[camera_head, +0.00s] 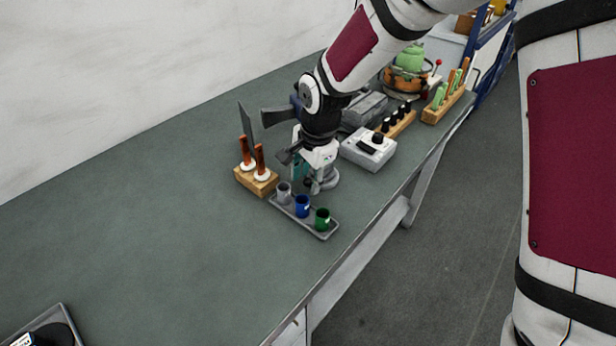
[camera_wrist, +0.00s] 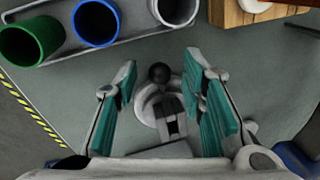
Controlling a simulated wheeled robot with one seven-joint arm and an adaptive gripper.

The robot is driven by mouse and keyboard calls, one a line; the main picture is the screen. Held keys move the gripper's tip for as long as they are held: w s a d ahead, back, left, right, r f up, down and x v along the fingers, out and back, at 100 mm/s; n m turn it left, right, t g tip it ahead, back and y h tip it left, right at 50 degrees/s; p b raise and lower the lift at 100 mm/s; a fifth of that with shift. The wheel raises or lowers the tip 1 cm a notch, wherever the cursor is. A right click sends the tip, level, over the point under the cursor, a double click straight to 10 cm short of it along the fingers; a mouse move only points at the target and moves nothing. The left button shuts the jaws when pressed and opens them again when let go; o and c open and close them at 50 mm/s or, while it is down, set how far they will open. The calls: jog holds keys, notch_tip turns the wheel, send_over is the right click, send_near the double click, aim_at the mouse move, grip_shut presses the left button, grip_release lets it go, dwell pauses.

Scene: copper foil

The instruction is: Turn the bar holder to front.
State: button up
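A small grey holder with a round base, which looks like the bar holder (camera_head: 326,180), stands on the bench just behind the cup tray. In the wrist view, this holder (camera_wrist: 172,108) shows a dark ball knob and a squarish block with a dark slot. My gripper (camera_wrist: 160,68) is open, with one teal-padded finger on each side of the holder and visible gaps between. In the head view my gripper (camera_head: 303,172) points down at the holder and partly hides it. I cannot tell the fingertips' exact height.
A grey tray (camera_head: 300,223) with grey, blue (camera_head: 302,206) and green (camera_head: 322,219) cups is close in front. A white box with a dark knob (camera_head: 369,148) stands right.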

grip_shut()
jog(key=shift+d, duration=0.15)
